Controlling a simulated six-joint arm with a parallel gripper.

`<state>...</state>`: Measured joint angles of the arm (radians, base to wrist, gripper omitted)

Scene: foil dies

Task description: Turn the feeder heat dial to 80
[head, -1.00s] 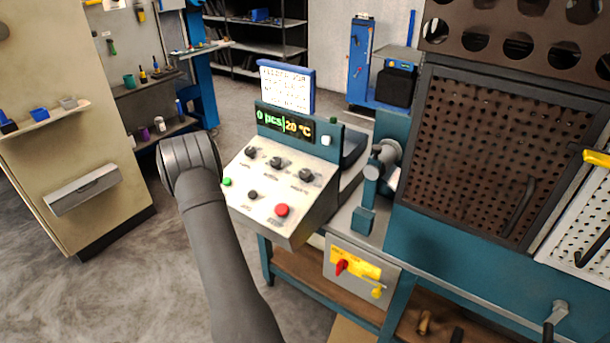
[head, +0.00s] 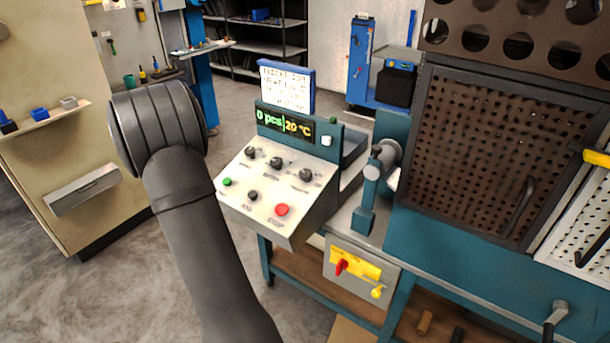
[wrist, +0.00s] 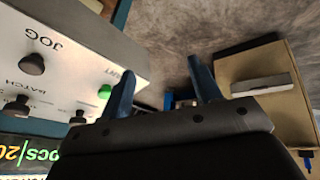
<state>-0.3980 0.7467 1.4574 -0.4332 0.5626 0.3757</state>
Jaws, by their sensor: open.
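The feeder's sloped control panel (head: 270,190) stands at the middle of the head view. It has a row of three dark dials: left (head: 249,152), middle (head: 276,162) and right (head: 306,175). Their labels are too small to tell which is heat. The display (head: 285,123) reads 0 pcs and 20 °C. In the wrist view, my gripper (wrist: 160,65) is open and empty, its fingers apart. The panel lies to its left, inverted, with JOG and BATCH legible and the green button (wrist: 105,91) near the left finger. My gripper does not show in the head view.
A red button (head: 282,210) and a lower dark knob (head: 252,195) are on the panel. A blue-framed sign (head: 286,88) stands above the display. A teal machine with a perforated guard (head: 475,150) is at right. A beige cabinet (head: 70,130) stands at left.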

